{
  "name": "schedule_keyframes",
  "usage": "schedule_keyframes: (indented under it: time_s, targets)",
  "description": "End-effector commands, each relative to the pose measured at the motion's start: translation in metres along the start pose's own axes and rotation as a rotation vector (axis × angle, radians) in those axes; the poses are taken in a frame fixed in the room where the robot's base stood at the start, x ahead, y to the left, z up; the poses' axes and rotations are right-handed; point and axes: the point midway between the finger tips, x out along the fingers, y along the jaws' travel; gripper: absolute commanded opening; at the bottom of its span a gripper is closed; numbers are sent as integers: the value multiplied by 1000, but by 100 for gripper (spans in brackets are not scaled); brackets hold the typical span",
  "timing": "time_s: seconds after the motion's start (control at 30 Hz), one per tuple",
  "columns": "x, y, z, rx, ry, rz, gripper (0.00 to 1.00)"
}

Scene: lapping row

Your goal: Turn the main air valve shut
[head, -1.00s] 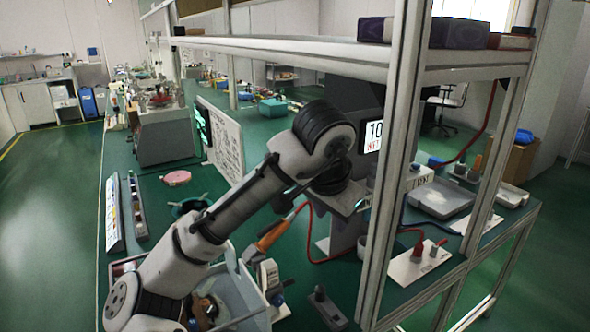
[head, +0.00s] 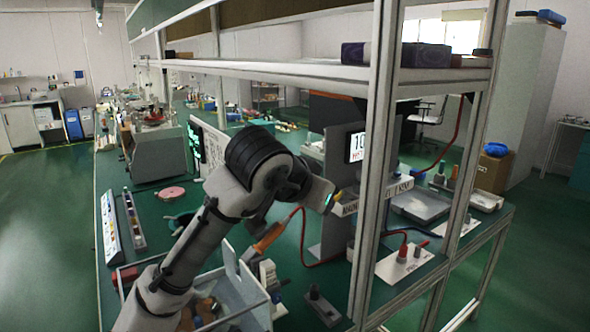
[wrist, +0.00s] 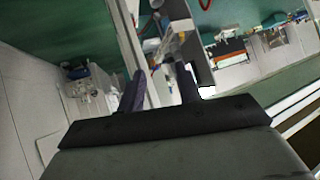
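No part can be surely read as the main air valve. A white plate (head: 398,270) on the bench at right carries a red fitting (head: 403,249) joined to a red hose, and a smaller red-topped piece beside it; its lettering is too small to read. My gripper's two dark fingers stand apart in the wrist view (wrist: 160,88), with nothing clearly held between them. Blurred clear and yellowish items (wrist: 172,45) show beyond the fingertips. In the head view the wrist points right, toward a lettered strip behind the rack post; the fingers are not clear there.
A metal rack post (head: 375,165) and shelf (head: 300,68) stand close to my arm. A bin of parts (head: 240,300) lies below it. A grey tray (head: 418,207) and an orange-handled tool (head: 268,238) are on the green bench. Open green floor lies at left.

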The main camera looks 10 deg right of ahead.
Motion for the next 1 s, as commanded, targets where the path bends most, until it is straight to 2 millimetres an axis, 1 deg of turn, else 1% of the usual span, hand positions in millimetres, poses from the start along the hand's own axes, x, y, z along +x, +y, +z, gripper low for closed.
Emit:
schedule_keyframes:
  time_s: [0.03,0.1,0.33,0.53,0.87,0.97,1.0]
  targets:
    - [-6,-6,-6,-15,65,-7,34]
    - [-12,-12,-14,-28,133,-18,34]
    - [-35,-31,-31,-56,305,-56,34]
    - [-44,-38,-36,-64,363,-72,34]
    - [-46,-39,-37,-66,373,-75,34]
    - [-58,-50,-40,-81,444,-94,34]
    - [-70,-60,-41,-92,503,-114,34]
